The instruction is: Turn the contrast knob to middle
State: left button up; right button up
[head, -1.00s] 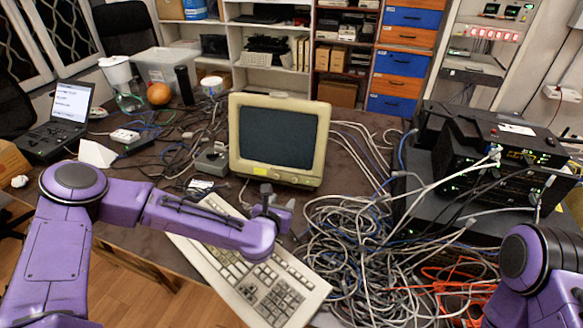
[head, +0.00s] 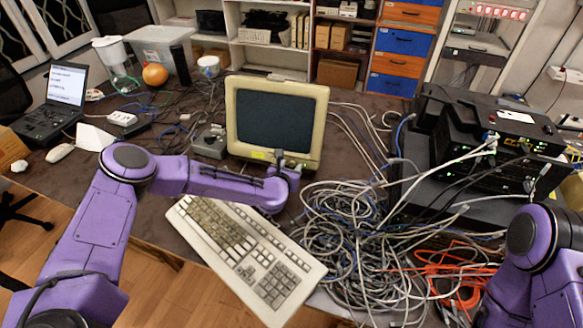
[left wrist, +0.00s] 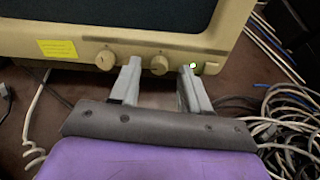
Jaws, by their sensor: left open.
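The beige monitor (head: 275,87) stands on the dark table, its lower front also showing in the left wrist view (left wrist: 230,50). Two knobs sit under its screen: a left knob (left wrist: 105,60) and a right knob (left wrist: 159,65). I cannot read which is the contrast knob. My left gripper (head: 292,158) is at the monitor's lower right front. In the left wrist view, its open fingers (left wrist: 161,70) appear on either side of the right knob; contact cannot be told. My right arm shows at the right, but its gripper is out of view.
A beige keyboard (head: 246,255) lies below my left forearm. Tangled cables (head: 350,240) cover the table right of the gripper. Black network equipment (head: 480,150) stands at the right. A yellow label (left wrist: 57,49) and a lit green light (left wrist: 197,69) are on the monitor front.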

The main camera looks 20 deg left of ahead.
pick_arm(q)
jog(key=shift+a, duration=0.1)
jog(key=shift+f, duration=0.1)
grip_shut()
jog(key=m+b, duration=0.2)
jog(key=m, duration=0.1)
jog(key=shift+w+y, duration=0.1)
jog(key=shift+y, duration=0.2)
jog(key=m+b, duration=0.2)
jog(key=m, duration=0.2)
jog(key=m+b, duration=0.2)
jog(key=m, duration=0.3)
jog(key=shift+m+y, duration=0.3)
jog(key=shift+y, duration=0.1)
jog(key=shift+m+t+b, duration=0.45)
jog(key=shift+m+t, duration=0.05)
jog(key=shift+m, duration=1.9)
